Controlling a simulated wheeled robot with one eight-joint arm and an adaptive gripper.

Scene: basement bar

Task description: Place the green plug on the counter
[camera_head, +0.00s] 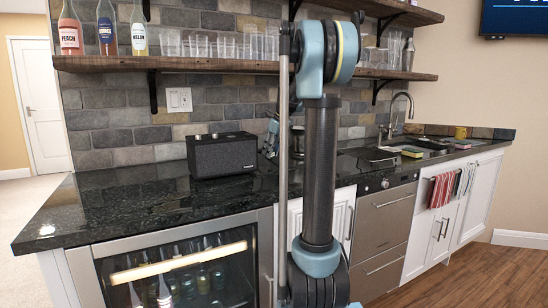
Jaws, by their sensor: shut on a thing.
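The counter (115,209) is a long, glossy black top that runs from the left front to the right back. My arm stands upright in the middle of the view and hides part of it. My gripper (269,148) shows only in part behind the arm, close over or at the counter, right of the black speaker. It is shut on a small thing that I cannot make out. I cannot see the green plug clearly anywhere. I cannot tell whether the gripper touches the counter.
A black speaker (234,155) stands on the counter. A small white item (47,230) lies near its left end. The sink (431,146), with a tap (402,103) and sponges, is at the right. Shelves (200,66) with bottles and glasses hang above. The left front counter is mostly clear.

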